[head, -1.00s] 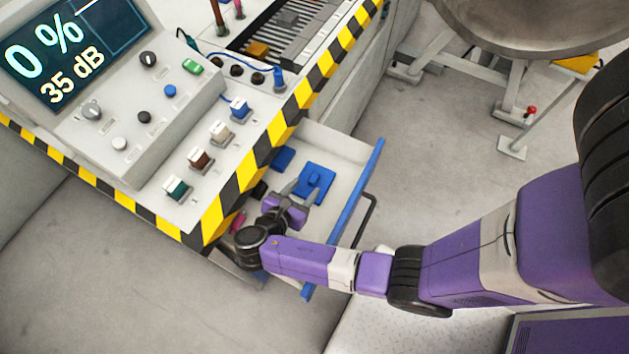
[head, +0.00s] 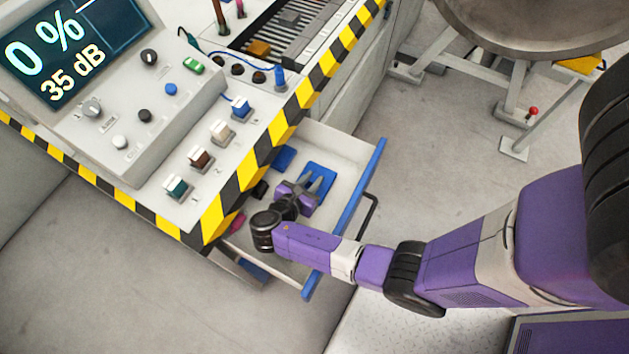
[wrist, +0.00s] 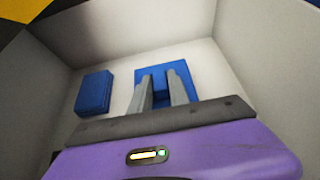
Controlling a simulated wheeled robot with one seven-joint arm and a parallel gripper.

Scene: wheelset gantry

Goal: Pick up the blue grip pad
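The blue grip pad (head: 319,168), a square plate that showed a small raised knob a second ago, lies on the floor of the open drawer (head: 347,150). My gripper (head: 312,183) is down in the drawer over the pad and hides its middle. In the wrist view the pad (wrist: 187,72) lies beneath and behind my gripper's fingertips (wrist: 159,82). The two grey fingers are apart, with blue showing between them. I cannot tell whether they touch the knob.
A smaller blue block (head: 284,158) lies left of the pad, and also in the wrist view (wrist: 94,92). The drawer's pale walls and blue front edge (head: 345,220) surround my gripper. The striped console edge (head: 245,180) overhangs the left side. A red object (head: 234,225) lies near the drawer's left corner.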

